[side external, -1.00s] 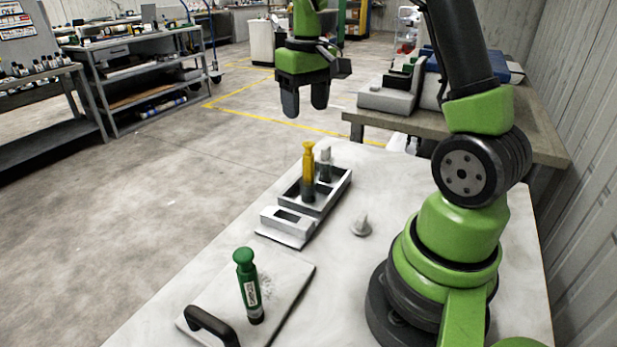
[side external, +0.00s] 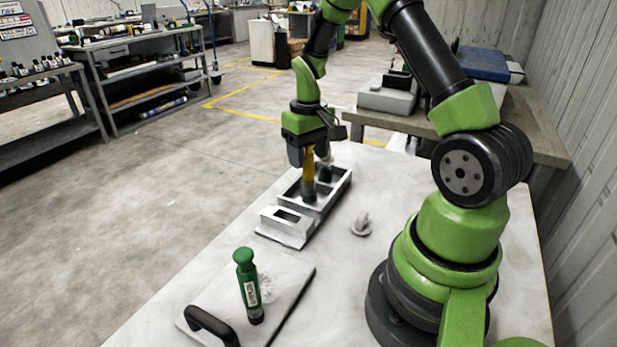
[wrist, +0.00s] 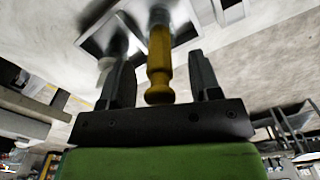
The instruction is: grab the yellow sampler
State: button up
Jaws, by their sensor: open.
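The yellow sampler (side external: 308,165) stands upright in a compartment of the grey rack (side external: 341,187) on the white table. My gripper (side external: 312,158) is lowered over its top, with the fingers open. In the wrist view the yellow sampler (wrist: 159,65) lies between my two open fingers (wrist: 162,85), with a gap on both sides.
A green sampler (side external: 248,285) stands on a white board (side external: 291,283) with a black handle at the front. A small grey cone-shaped piece (side external: 361,225) sits right of the rack. A white slotted block (side external: 285,228) adjoins the rack's near end.

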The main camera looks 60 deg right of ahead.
jog(key=shift+c, duration=0.2)
grip_shut()
